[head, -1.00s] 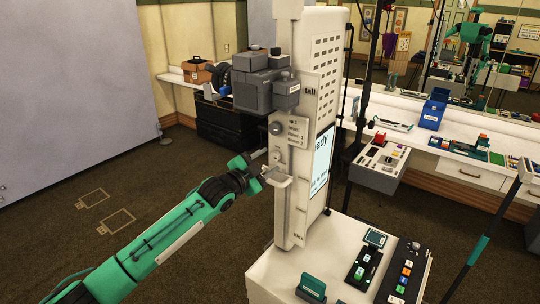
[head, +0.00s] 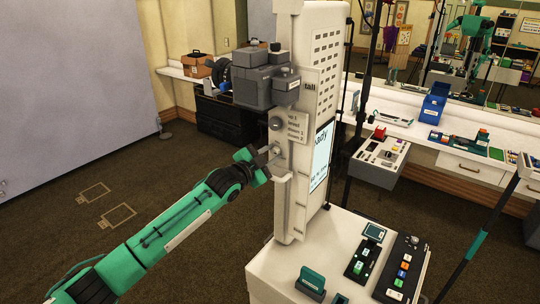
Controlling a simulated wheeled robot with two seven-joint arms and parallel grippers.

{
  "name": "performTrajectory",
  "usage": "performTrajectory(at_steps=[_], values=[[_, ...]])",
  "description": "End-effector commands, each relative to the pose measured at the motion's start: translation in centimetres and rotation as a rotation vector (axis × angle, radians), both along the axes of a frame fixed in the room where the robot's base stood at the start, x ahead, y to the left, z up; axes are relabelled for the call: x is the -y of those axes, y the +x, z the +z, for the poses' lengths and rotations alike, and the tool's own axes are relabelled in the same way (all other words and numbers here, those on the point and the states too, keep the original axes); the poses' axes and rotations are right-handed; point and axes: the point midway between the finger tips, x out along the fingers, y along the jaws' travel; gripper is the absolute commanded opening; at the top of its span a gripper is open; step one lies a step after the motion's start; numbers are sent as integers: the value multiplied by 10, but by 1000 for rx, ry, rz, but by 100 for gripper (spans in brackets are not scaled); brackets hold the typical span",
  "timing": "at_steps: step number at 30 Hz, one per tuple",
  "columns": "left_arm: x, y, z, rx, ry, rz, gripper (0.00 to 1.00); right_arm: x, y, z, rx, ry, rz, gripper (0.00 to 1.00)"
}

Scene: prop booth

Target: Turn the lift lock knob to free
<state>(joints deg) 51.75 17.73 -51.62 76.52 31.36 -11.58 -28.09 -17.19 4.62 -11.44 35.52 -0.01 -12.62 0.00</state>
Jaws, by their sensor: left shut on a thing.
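The tall white booth column (head: 299,60) stands at the centre of the head view. A round grey ball-like knob (head: 275,123) sits on its left face, beside a label plate with small lines of text. Just below is a small light knob (head: 277,150), which I take to be the lift lock knob. My left gripper (head: 273,157) reaches it from the lower left and is shut on it. The fingers partly hide the knob, so its turned position cannot be told. My right gripper is out of view.
A grey camera-like box unit (head: 258,86) juts left from the column above the gripper. A pale bracket (head: 281,175) sticks out just below. A white console (head: 300,262) with button panels stands in front. Open carpet lies to the left.

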Motion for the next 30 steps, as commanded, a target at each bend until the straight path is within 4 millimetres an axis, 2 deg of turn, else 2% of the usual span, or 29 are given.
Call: performTrajectory(at_steps=[11,30], values=[[1,0,-2,-93,-128,-1,4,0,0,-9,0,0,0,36],[1,0,-3,-444,-609,0,4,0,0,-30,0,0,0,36]])
